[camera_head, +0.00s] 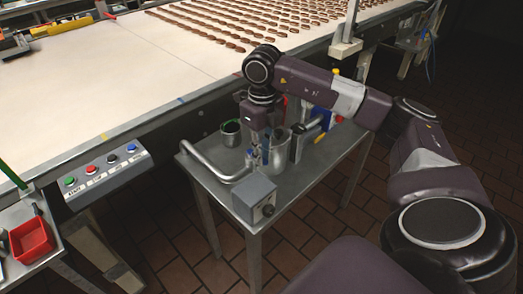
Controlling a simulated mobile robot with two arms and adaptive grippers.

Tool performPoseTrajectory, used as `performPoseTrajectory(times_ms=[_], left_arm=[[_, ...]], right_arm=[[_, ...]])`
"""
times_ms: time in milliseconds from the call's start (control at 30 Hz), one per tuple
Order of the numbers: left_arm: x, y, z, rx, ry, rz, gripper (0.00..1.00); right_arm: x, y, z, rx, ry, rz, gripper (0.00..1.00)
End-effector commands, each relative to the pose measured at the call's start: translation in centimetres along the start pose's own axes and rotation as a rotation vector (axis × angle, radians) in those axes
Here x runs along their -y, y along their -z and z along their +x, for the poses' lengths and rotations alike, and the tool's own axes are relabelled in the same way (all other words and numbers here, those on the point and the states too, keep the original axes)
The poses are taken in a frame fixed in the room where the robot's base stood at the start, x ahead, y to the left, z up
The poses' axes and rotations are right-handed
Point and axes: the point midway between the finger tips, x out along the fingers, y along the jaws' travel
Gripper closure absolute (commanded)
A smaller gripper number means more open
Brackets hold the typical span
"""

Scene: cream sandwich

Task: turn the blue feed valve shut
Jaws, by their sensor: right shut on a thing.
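My right arm comes in from the right, and its gripper (258,152) points down over the small metal side table. It is shut at the upright pipe fitting behind the grey box (254,199). The blue feed valve is mostly hidden by the fingers there; only a little blue shows between them, so its handle angle cannot be told. A bent silver pipe (213,167) runs left from this spot. My left gripper is not in view.
The side table (316,170) also holds a metal pot (280,147), a dark cup with green inside (230,132) and a blue item (327,119). A button panel (107,173) and a red tray (31,240) stand left. A conveyor (130,85) with chocolate-brown pieces lies behind.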

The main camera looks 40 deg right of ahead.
Motion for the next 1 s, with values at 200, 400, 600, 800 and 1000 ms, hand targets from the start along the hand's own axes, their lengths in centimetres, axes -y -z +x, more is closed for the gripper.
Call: performPoseTrajectory(times_ms=[200,400,600,800,1000], left_arm=[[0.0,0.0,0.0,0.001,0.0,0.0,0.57],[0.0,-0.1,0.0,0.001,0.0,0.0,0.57],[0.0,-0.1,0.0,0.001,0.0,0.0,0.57],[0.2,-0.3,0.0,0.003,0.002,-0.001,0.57],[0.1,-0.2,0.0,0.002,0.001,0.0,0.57]], right_arm=[[0.2,-0.1,-0.3,0.007,0.003,-0.001,1.0],[0.2,-0.1,-0.3,0.007,0.003,0.0,0.77],[0.1,-0.1,-0.1,0.004,0.002,-0.001,0.7],[0.1,-0.1,-0.4,0.003,0.001,-0.001,0.7],[0.1,-0.2,-3.2,0.008,0.002,-0.001,0.7]])
